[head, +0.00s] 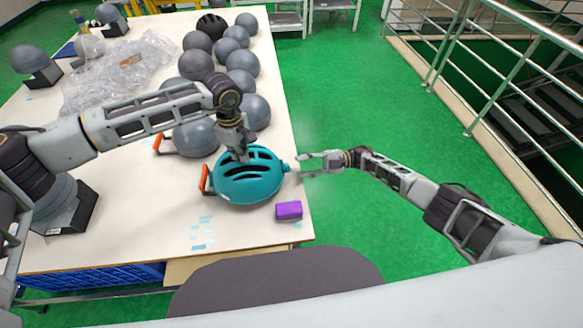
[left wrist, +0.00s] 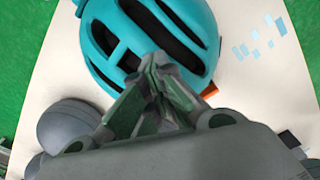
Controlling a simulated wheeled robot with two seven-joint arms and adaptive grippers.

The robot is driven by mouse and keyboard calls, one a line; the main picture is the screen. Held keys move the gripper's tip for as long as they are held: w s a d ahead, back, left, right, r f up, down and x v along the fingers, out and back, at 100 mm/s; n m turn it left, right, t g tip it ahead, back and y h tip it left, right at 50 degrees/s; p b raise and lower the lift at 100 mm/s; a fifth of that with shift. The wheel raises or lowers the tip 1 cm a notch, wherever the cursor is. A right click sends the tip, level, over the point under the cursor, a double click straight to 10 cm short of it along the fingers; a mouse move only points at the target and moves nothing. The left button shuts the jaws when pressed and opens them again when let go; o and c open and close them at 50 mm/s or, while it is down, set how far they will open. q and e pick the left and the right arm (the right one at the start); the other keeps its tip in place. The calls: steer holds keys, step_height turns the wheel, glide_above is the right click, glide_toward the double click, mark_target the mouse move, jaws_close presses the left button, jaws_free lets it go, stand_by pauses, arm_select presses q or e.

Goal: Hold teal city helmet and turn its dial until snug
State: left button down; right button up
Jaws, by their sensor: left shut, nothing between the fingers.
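The teal helmet (head: 250,185) sits on the white table with its dark vents facing up. An orange piece (head: 206,180) sticks out at its left side, and a small teal knob-like part (head: 286,167) shows at its right edge. My left gripper (head: 242,158) is over the top of the helmet, fingers together and empty; whether it touches the shell I cannot tell. In the left wrist view the closed fingertips (left wrist: 155,62) overlap the helmet (left wrist: 150,30). My right gripper (head: 301,165) is just right of the helmet, its fingers apart and empty, pointing towards the knob-like part.
A purple block (head: 289,210) lies in front of the helmet, near the table's right edge. Several grey head-shaped balls (head: 241,81), a black helmet (head: 212,26) and clear plastic wrap (head: 120,68) fill the table behind. A dark chair (head: 275,283) stands at the front edge.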

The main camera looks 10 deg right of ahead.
mark_target(287, 168)
steer(key=shift+s+a, duration=0.1)
steer(key=shift+a, duration=2.15)
steer(key=shift+c, duration=0.5)
steer(key=c, duration=0.7)
steer(key=shift+o, duration=0.2)
steer(key=shift+m, duration=0.5)
steer(key=m, duration=0.4)
steer(key=shift+f+m, duration=0.1)
steer(key=shift+m, duration=0.2)
steer(key=m, duration=0.5)
steer(key=shift+f+m, duration=0.1)
steer(key=shift+m, duration=0.3)
